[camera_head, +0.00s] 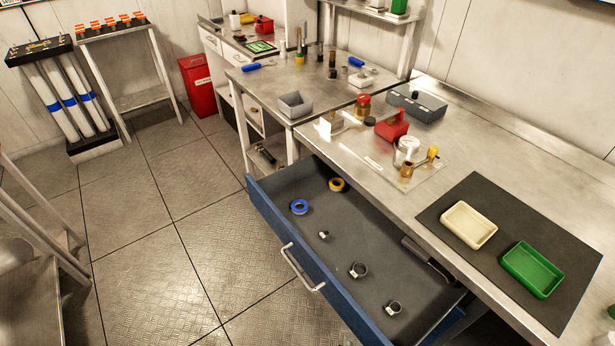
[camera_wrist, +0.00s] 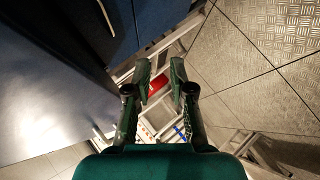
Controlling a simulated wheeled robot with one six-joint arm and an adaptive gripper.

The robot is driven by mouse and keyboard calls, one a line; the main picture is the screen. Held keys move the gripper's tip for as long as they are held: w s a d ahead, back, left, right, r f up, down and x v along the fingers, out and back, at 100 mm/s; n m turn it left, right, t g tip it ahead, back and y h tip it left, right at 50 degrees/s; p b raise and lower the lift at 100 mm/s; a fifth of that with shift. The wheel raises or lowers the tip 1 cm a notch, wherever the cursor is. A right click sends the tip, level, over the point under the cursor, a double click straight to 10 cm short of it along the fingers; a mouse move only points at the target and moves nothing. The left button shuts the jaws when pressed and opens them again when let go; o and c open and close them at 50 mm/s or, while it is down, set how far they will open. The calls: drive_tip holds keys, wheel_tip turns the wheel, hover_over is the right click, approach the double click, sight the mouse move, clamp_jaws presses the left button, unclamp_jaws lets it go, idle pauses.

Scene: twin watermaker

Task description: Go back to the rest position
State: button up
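My gripper (camera_wrist: 161,72) shows only in the wrist view, at the middle. Its two dark green fingers are apart, with a clear gap between the tips and nothing held. Through the gap, a red thing (camera_wrist: 158,86) shows farther off, apart from the fingers. My gripper and arm do not show in the head view.
In the head view, an open blue drawer (camera_head: 276,226) juts from the steel workbench (camera_head: 470,140), holding tape rolls and clamps. A black mat (camera_head: 497,259) bears a cream tray (camera_head: 468,225) and a green tray (camera_head: 532,269). The tiled floor (camera_head: 165,240) at left is clear.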

drive_tip(key=s+d+r+m+y, duration=0.1)
drive_tip(key=s+d+m+y, duration=0.15)
drive_tip(key=s, duration=0.35)
drive_tip(key=s+d+r+m+y, duration=0.1)
drive_tip(key=s+d+r, duration=0.15)
drive_tip(key=s, duration=0.35)
drive_tip(key=s+d+r+m+t, duration=0.1)
drive_tip(key=s+r+m, duration=0.3)
drive_tip(key=r, duration=0.4)
drive_tip(key=s+d+r+m+t+h, duration=0.1)
drive_tip(key=s+d+r+m+t, duration=0.1)
drive_tip(key=s+r, duration=0.4)
wheel_tip(320, 180, up, 3)
drive_tip(key=shift+d+r+m+t, duration=0.1)
drive_tip(key=shift+d+m+t, duration=0.35)
drive_tip(key=shift+m, duration=0.7)
